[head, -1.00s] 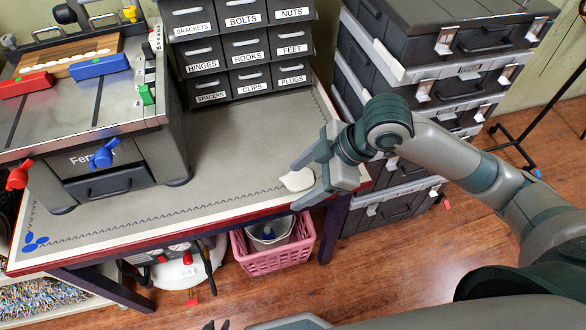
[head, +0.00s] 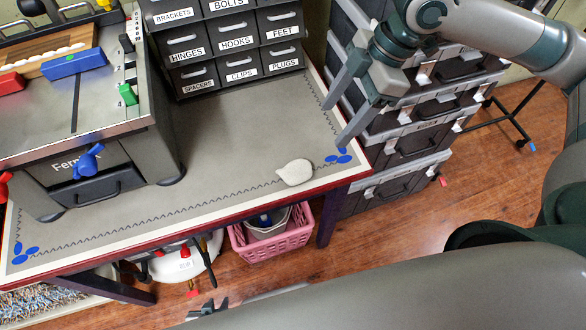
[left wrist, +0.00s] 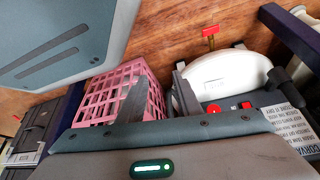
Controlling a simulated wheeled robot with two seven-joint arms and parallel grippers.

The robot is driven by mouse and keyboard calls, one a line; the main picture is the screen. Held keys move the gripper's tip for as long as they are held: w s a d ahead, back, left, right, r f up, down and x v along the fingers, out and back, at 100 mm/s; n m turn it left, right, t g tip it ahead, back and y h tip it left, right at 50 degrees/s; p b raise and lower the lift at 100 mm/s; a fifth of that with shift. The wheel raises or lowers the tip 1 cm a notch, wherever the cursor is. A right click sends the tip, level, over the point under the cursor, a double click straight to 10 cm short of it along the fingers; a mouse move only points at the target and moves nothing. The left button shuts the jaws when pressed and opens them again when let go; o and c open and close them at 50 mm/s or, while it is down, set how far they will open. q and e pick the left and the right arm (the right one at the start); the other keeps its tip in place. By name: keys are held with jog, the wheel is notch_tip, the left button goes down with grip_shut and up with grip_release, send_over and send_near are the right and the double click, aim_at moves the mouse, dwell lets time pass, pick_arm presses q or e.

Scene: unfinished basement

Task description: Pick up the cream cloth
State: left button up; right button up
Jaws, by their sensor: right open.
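The cream cloth (head: 295,173) lies as a small rounded lump on the grey mat of the workbench (head: 235,140), near the front right edge in the head view. My right gripper (head: 334,125) is open and empty, its fingers up and to the right of the cloth and apart from it. My left gripper (head: 206,309) shows only in part at the bottom of the head view, below the bench. In the left wrist view its two fingers (left wrist: 158,88) stand apart with nothing between them. The cloth is not in the left wrist view.
Labelled drawers (head: 236,45) and a grey machine (head: 90,110) stand on the bench. Stacked dark cases (head: 410,145) rise at its right. A pink basket (head: 272,240) and a white container (head: 184,265) are below. The mat around the cloth is clear.

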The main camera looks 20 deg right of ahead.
jog(key=shift+a+f, duration=0.1)
jog(key=shift+f, duration=0.05)
send_near(297, 171)
jog(key=f, duration=0.2)
jog(key=shift+w+f, duration=0.35)
jog(key=shift+f, duration=0.05)
jog(key=shift+a+f, duration=0.2)
jog(key=shift+f, duration=0.2)
pick_arm(q)
jog(key=shift+d, duration=0.1)
pick_arm(e)
jog(key=shift+s+a+f, duration=0.1)
jog(key=shift+a+f, duration=0.3)
jog(key=shift+s+a+f+p, duration=0.15)
jog(key=shift+a+f+p, duration=0.25)
jog(key=shift+a+f, duration=0.7)
jog(key=shift+f, duration=0.75)
pick_arm(q)
jog(key=shift+w+d+r+t, duration=0.15)
jog(key=shift+w+r, duration=0.05)
jog(key=shift+w, duration=0.2)
jog(key=shift+w+d+r+t, duration=0.15)
jog(key=shift+w+r, duration=0.05)
jog(key=shift+w, duration=0.2)
jog(key=shift+s, duration=0.25)
